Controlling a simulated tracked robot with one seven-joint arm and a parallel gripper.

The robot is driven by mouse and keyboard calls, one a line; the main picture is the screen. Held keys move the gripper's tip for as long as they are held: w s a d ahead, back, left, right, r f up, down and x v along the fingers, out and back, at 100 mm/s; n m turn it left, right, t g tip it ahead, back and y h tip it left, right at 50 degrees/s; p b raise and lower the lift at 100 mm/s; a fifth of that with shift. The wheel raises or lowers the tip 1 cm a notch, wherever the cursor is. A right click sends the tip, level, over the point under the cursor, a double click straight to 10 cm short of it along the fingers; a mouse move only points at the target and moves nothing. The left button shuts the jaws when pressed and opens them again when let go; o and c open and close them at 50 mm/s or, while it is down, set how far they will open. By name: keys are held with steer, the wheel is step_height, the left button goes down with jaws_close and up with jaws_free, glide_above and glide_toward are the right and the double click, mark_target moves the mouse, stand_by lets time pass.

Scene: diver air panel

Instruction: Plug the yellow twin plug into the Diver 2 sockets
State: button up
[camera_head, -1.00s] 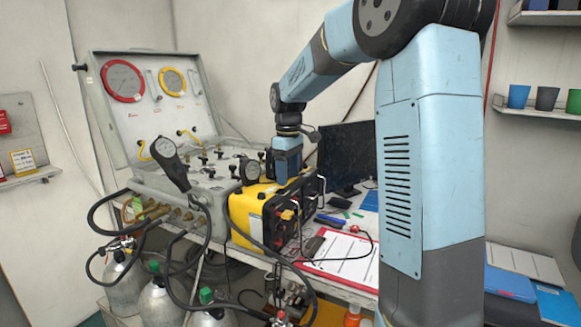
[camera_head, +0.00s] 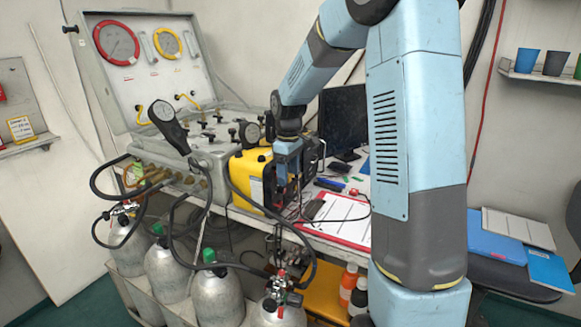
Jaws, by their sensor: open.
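A yellow box unit (camera_head: 243,170) with a dark front panel stands on the bench beside the grey air panel. My gripper (camera_head: 287,204) points down in front of that dark panel, with its fingers low and close to it. It is open. I cannot tell whether it touches anything. The yellow twin plug cannot be made out now; the gripper covers much of the panel's front. The Diver 2 sockets and their labels are also too small or hidden to tell.
The air panel case (camera_head: 178,158) stands left with its gauge lid up. A red-edged clipboard (camera_head: 343,222), a monitor (camera_head: 343,118) and small tools lie right of my gripper. Black hoses (camera_head: 240,205) loop in front of the bench. Grey cylinders (camera_head: 165,272) stand below.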

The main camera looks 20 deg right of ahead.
steer(key=shift+c, duration=0.5)
jaws_close()
stand_by(0.4)
steer(key=shift+s+d, duration=1.25)
stand_by(0.6)
